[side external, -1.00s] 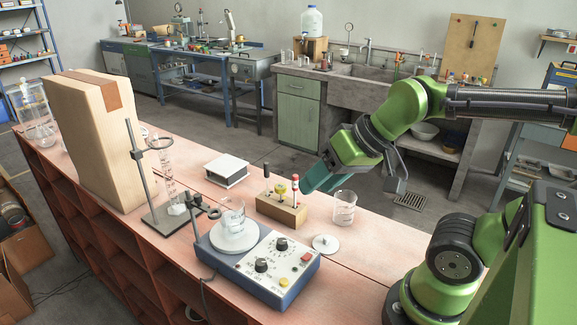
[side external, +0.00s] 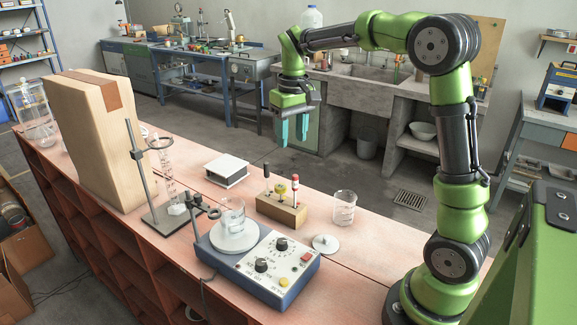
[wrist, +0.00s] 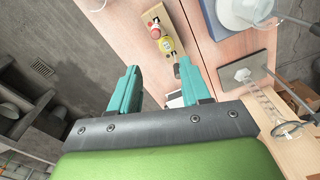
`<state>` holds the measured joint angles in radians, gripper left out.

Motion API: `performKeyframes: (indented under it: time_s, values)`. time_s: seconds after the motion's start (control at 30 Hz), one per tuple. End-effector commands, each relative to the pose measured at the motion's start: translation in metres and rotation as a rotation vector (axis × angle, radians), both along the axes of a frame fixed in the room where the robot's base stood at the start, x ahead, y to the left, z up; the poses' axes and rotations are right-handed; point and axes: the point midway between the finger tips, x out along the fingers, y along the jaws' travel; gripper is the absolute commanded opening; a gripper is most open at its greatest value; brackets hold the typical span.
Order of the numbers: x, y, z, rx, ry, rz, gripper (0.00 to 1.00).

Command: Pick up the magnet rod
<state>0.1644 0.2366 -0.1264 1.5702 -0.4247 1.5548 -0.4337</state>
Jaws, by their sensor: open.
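A wooden block (side external: 281,212) on the bench holds upright pieces: a red-and-white rod (side external: 296,188), a yellow-knobbed piece (side external: 280,189) and a dark-topped rod (side external: 266,172). The red-and-white one looks most like the magnet rod, but I cannot be sure.
A blue hotplate stirrer (side external: 262,262) with a beaker (side external: 233,218) stands in front of the block. A glass beaker (side external: 344,208) and white disc (side external: 326,244) are to the right. A white box (side external: 227,169) and ring stand (side external: 139,165) are left.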

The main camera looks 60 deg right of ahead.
Motion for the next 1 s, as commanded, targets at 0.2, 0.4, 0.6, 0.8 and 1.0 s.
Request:
performKeyframes:
  time_s: [0.2,0.4,0.6,0.8,1.0]
  values:
    - [-0.002,0.000,0.009,0.006,0.037,0.055,0.47]
    - [-0.003,0.000,-0.028,0.008,0.038,0.059,0.47]
    - [-0.003,0.000,-0.071,0.007,0.036,0.058,0.47]
    - [-0.003,0.000,-0.098,0.007,0.033,0.057,0.47]
    - [-0.006,0.000,-0.112,0.006,0.035,0.056,0.47]
